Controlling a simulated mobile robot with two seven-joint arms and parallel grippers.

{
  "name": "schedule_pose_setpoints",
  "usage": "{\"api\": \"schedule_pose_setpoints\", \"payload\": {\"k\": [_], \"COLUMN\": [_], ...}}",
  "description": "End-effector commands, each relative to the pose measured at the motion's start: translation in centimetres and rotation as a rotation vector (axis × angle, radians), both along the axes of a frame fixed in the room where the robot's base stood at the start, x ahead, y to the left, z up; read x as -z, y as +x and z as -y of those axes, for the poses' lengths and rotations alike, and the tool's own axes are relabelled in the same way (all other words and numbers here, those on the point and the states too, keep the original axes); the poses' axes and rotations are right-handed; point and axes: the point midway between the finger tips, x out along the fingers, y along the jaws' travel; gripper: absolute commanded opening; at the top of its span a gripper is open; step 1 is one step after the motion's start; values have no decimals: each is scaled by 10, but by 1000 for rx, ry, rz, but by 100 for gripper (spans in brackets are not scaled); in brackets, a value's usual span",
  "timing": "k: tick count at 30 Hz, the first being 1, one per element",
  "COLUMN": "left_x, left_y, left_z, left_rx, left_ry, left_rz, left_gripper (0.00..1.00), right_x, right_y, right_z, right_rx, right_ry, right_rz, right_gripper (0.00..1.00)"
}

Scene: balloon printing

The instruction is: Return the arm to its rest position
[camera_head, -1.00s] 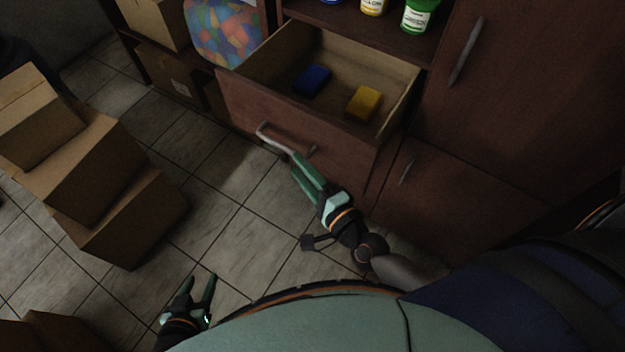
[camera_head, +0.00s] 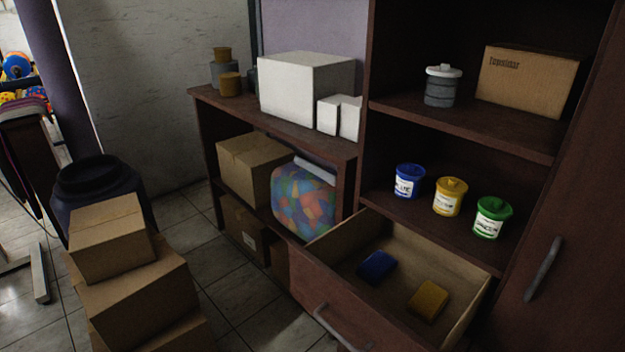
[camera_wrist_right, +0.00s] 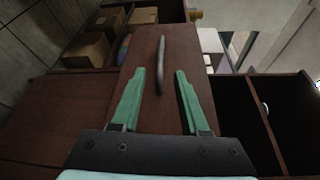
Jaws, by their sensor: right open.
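My right gripper (camera_wrist_right: 160,100) shows in the right wrist view with its two green fingers spread apart. It is open with nothing between the fingers. The grey drawer handle (camera_wrist_right: 161,65) lies ahead of it, seen between the fingers and apart from them. In the head view neither gripper nor arm shows. The wooden drawer (camera_head: 330,308) stands pulled open, with its handle (camera_head: 340,330) on the front. A blue block (camera_head: 377,267) and a yellow block (camera_head: 428,300) lie inside it.
Stacked cardboard boxes (camera_head: 130,285) stand at the left beside a dark barrel (camera_head: 100,185). Blue (camera_head: 408,181), yellow (camera_head: 449,197) and green (camera_head: 491,217) tubs stand on the shelf above the drawer. Tiled floor (camera_head: 235,290) shows free between the boxes and the cabinet.

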Motion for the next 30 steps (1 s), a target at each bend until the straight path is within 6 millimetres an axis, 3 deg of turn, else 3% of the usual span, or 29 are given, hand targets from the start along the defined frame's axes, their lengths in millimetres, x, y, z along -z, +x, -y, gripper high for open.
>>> {"api": "schedule_pose_setpoints", "payload": {"k": [4,8,12,15,21,30], "left_x": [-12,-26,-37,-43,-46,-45], "left_y": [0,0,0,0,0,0], "left_z": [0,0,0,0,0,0], "left_rx": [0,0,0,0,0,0], "left_ry": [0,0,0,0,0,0], "left_rz": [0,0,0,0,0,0], "left_gripper": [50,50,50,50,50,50], "right_x": [5,26,58,76,92,93], "right_y": [-9,-26,-49,-64,-79,-79], "right_z": [-6,-5,13,30,50,51], "right_rx": [-82,-229,-409,-525,-642,-646], "right_ry": [-263,-702,-1159,-1399,-1609,-1616], "right_rz": [13,17,-11,-41,-75,-75], "right_gripper": [45,45,45,45,45,45]}}
